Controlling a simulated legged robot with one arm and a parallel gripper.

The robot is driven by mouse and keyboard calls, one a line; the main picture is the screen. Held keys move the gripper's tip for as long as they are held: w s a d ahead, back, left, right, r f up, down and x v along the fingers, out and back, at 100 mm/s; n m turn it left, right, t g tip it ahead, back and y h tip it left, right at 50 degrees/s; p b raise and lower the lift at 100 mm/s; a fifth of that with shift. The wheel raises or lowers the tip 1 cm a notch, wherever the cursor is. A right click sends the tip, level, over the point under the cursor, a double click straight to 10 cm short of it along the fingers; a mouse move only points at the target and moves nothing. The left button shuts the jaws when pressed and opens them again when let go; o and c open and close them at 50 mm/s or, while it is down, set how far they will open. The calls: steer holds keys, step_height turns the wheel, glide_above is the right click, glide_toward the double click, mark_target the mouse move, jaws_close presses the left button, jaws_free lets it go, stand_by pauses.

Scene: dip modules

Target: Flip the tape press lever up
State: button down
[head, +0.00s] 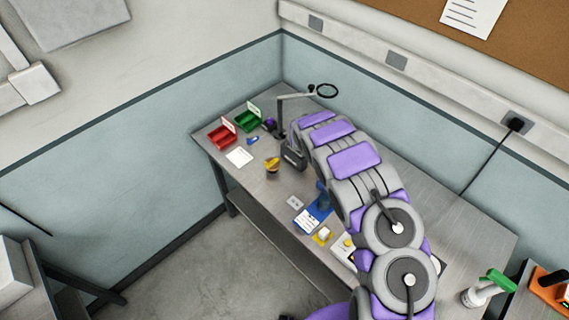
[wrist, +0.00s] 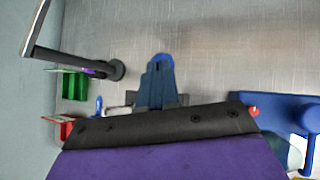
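The tape press is most likely the blue stand (head: 322,198) on the table, partly hidden by my arm in the head view. A large blue part at the right of the wrist view (wrist: 275,112) seems to be the same thing. Its lever is not clear, so I cannot tell its position. My gripper (head: 293,156) is over the table, beyond and left of the blue stand, and apart from it. In the wrist view its black edge and purple body cover the lower part. A dark tapered piece with a blue tip shows mid-view. I see nothing held.
My arm hides much of the table's right half.

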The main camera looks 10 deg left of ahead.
steer(key=shift+d, duration=0.3)
steer(key=w+d+r+v, duration=0.1)
steer(key=d+r+v, duration=0.1)
steer(key=v, duration=1.1)
steer(key=shift+a+r, duration=0.2)
steer(key=shift+a, duration=0.25)
steer(key=shift+w+a, duration=0.2)
